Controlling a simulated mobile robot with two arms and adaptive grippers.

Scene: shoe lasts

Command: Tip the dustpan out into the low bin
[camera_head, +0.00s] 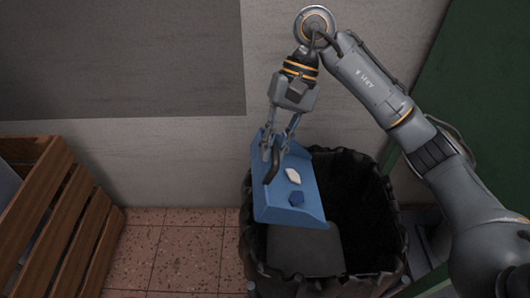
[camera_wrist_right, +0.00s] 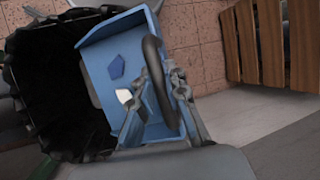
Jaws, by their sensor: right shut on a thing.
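A blue dustpan (camera_head: 267,200) is held over the left part of the low bin. My right gripper (camera_head: 272,155) is shut on its dark handle. A white scrap (camera_head: 293,175) and a dark blue scrap (camera_head: 296,198) lie on the pan; both also show in the right wrist view, the dustpan (camera_wrist_right: 110,48) there spanning the middle. The low bin (camera_head: 400,225) is lined with a dark, crumpled bag. A dark grey flat piece (camera_head: 305,248) shows inside it below the pan. The pan hides part of the bin's opening. My left gripper is out of view.
A slatted wooden crate (camera_head: 60,220) stands at the left on the reddish tiled floor (camera_head: 180,250). A pale wall (camera_head: 190,165) is close behind the bin, and a green panel (camera_head: 480,100) is at the right. The floor between crate and bin is clear.

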